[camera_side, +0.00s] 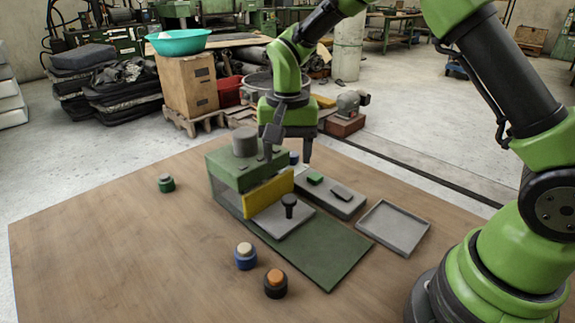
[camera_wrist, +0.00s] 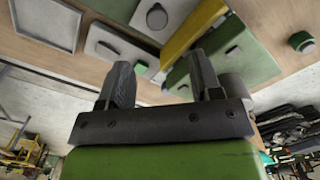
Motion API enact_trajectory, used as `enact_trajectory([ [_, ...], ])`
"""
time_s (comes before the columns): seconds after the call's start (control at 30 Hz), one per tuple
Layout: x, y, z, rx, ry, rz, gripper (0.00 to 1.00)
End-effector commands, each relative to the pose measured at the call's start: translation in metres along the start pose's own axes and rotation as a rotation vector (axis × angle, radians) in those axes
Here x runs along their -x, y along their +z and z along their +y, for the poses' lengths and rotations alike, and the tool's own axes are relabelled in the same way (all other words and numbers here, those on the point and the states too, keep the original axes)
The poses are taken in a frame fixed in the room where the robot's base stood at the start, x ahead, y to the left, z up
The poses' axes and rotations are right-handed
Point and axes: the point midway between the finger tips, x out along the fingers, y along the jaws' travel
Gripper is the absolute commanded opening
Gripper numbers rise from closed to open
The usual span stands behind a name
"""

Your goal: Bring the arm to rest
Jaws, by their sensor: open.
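My gripper (camera_side: 289,149) is on my green and black arm, at the far side of the green machine (camera_side: 226,181). In the wrist view my gripper (camera_wrist: 162,85) shows two dark fingers spread apart, with nothing between them. The machine has a yellow plate (camera_side: 268,194) on its front and a grey cylinder (camera_side: 244,142) on top. From the side, the fingertips overlap the machine's back edge in the picture. I cannot tell whether they touch it.
A grey panel with a green button (camera_side: 315,179) lies right of the machine. An empty grey tray (camera_side: 394,228) lies farther right. Capped rolls, green (camera_side: 166,183), blue (camera_side: 245,257) and black with orange (camera_side: 275,284), stand on the wooden table (camera_side: 110,240). The table's left part is mostly clear.

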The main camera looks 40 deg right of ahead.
Motion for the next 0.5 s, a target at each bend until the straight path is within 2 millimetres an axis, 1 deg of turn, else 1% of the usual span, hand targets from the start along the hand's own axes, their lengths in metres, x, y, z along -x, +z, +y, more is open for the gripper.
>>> enact_trajectory([
  [0.33, 0.004, 0.001, 0.001, 0.003, -0.005, 0.003, 0.59],
  [0.37, 0.007, 0.001, 0.001, 0.006, -0.01, 0.005, 0.59],
  [0.43, 0.02, 0.004, 0.004, 0.018, -0.031, 0.016, 0.59],
  [0.47, 0.028, 0.006, 0.006, 0.027, -0.044, 0.024, 0.59],
  [0.5, 0.04, 0.009, 0.009, 0.041, -0.065, 0.037, 0.59],
])
